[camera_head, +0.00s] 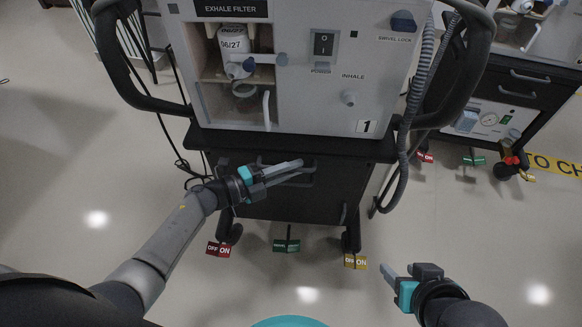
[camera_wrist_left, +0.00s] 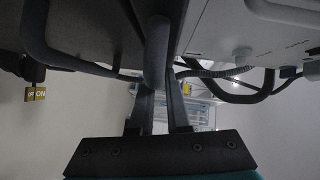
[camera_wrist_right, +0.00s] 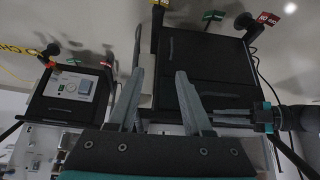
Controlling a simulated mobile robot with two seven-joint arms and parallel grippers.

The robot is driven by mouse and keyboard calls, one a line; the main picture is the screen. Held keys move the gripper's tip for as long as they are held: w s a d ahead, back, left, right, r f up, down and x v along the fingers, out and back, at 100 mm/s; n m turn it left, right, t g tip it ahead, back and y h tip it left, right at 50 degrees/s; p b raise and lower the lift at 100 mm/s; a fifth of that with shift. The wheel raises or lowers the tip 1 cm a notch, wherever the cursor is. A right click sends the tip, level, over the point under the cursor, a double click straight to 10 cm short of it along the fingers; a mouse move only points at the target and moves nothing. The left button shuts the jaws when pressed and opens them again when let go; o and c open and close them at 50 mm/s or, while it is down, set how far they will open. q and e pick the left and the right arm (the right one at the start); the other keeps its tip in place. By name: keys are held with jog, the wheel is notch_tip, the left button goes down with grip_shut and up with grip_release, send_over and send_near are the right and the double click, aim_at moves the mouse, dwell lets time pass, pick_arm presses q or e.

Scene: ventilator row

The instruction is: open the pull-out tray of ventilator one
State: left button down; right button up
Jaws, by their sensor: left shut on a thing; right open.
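Ventilator one (camera_head: 315,55), a light grey unit with the number label 1 (camera_head: 367,127), stands on a dark cart in the head view. The dark drawer front (camera_head: 300,203) is below it. My left gripper (camera_head: 284,170) is at the upper part of that front and is shut on the tray handle, which it mostly hides. In the left wrist view, a dark rounded bar (camera_wrist_left: 157,45) lies between the fingers of this gripper (camera_wrist_left: 163,88). My right gripper (camera_head: 398,268) is open and empty, low and to the right of the cart; its spread fingers show in the right wrist view (camera_wrist_right: 158,75).
Coloured pedals (camera_head: 286,245) sit at the cart's casters. A corrugated hose (camera_head: 402,165) hangs on the cart's right side, and cables hang on the left. Another dark cart (camera_head: 510,95) stands at the right. The floor in front is clear.

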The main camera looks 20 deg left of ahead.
pick_arm(q)
jog(key=shift+s, duration=0.1)
pick_arm(e)
jog(key=shift+s, duration=0.1)
pick_arm(q)
jog(key=s+d+p, duration=0.2)
jog(key=s+p, duration=0.3)
jog(key=s, duration=1)
jog(key=shift+s+d+p, duration=0.4)
pick_arm(e)
jog(key=s+d+f+g, duration=0.2)
jog(key=s+f+g, duration=0.1)
jog(key=f, duration=0.6)
jog(key=shift+f+h, duration=0.25)
jog(key=shift+h, duration=0.15)
pick_arm(q)
jog(key=c, duration=0.9)
grip_release()
